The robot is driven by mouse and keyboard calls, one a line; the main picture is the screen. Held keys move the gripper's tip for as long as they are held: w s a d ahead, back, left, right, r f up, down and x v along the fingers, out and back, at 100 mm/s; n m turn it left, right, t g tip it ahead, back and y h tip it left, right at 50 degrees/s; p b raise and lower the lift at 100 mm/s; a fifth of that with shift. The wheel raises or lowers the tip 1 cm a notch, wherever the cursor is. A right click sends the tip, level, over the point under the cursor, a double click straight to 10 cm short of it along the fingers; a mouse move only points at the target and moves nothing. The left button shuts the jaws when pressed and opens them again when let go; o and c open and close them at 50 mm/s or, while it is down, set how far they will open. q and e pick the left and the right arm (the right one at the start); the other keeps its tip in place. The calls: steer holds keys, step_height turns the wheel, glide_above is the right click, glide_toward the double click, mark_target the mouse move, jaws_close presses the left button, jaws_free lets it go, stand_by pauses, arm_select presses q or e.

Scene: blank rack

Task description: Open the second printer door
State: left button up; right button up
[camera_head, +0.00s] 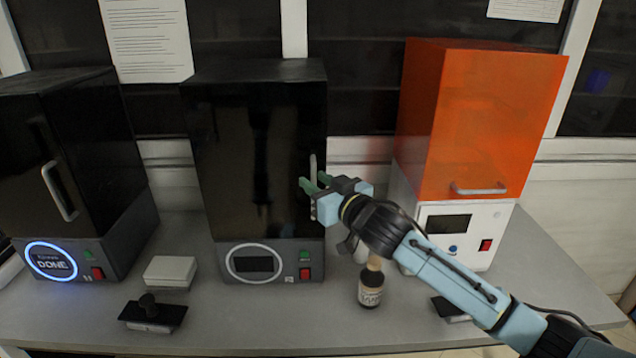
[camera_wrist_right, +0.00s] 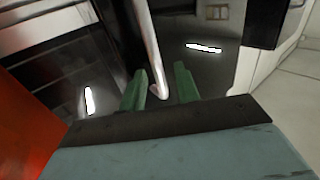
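The second printer is the black one in the middle, with a glossy dark door (camera_head: 250,160) that stands shut. Its thin silver handle (camera_head: 313,170) is upright at the door's right edge. My right gripper (camera_head: 313,184) reaches in from the right at the handle's lower part. In the right wrist view, the handle (camera_wrist_right: 150,45) runs down between the two green fingertips (camera_wrist_right: 160,85), with a gap visible on each side. The right gripper is open around it, not clamped. My left gripper is not in view.
A black printer (camera_head: 75,170) with a lit "DONE" ring stands at left. An orange-covered printer (camera_head: 480,120) stands at right. A small bottle (camera_head: 371,285), a white box (camera_head: 170,271) and a black tool (camera_head: 152,314) rest on the grey table (camera_head: 250,325).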

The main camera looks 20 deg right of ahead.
jaws_close()
stand_by(0.3)
